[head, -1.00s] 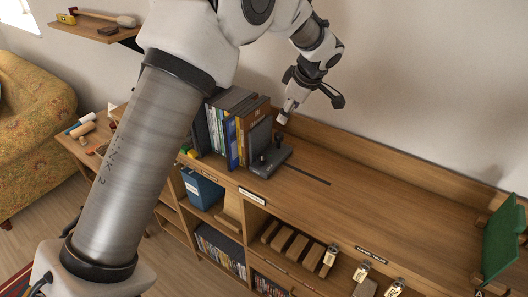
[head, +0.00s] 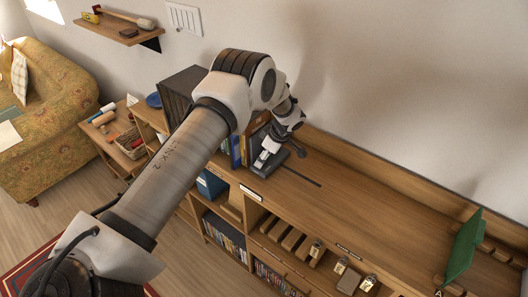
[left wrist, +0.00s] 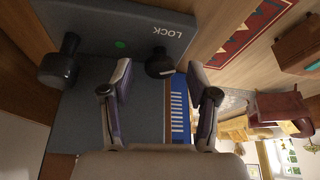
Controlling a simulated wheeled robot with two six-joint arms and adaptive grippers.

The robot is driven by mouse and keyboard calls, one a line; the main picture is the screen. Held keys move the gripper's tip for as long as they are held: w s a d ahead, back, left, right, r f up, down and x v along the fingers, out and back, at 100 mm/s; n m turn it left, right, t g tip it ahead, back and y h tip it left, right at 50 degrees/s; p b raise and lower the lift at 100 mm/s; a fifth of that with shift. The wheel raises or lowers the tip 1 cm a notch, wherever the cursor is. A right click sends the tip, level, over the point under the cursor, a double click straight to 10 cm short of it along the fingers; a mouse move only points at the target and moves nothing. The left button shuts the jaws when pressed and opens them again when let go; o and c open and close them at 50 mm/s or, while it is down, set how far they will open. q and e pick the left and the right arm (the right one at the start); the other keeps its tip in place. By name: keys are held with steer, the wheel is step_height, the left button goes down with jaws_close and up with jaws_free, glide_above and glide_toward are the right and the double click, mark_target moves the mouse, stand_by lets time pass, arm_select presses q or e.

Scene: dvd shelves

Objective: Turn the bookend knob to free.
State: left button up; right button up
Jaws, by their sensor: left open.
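The dark grey bookend (head: 281,162) stands on the shelf top against the row of books. In the left wrist view its grey plate (left wrist: 90,118) fills the left half, with a panel marked LOCK (left wrist: 168,29) and a green dot (left wrist: 120,44). A black knob (left wrist: 160,62) shows between and just past my left fingertips; a second black knob (left wrist: 57,68) stands to the left. I cannot tell which is the task's knob. My left gripper (head: 267,153) is open over the bookend. No finger clearly touches the knob. My right gripper is not in view.
Books (head: 236,148) stand to the left of the bookend, partly hidden by my arm. A dark slot (head: 302,178) runs along the shelf top to its right. The shelf top (head: 370,205) there is clear up to a green panel (head: 467,240).

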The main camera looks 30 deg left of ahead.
arm_select(q)
steer(key=shift+a+f, duration=0.3)
steer(key=shift+a, duration=0.05)
steer(key=shift+d, duration=0.15)
jaws_close()
steer(key=shift+f+m+t+b, duration=0.1)
steer(key=shift+m+t+b, duration=0.2)
steer(key=shift+m+b, duration=0.55)
steer(key=m+b, duration=0.2)
steer(key=b, duration=0.1)
steer(key=m+t+b, duration=0.1)
steer(key=b, duration=0.2)
steer(key=shift+s+f+m+t, duration=0.15)
steer(key=shift+s+m+t, duration=0.05)
steer(key=shift+m+t, duration=0.15)
steer(key=shift+r+m+h+b, duration=0.25)
steer(key=shift+m+h+b, duration=0.15)
steer(key=shift+m+b, duration=0.55)
steer(key=shift+t, duration=0.25)
jaws_free()
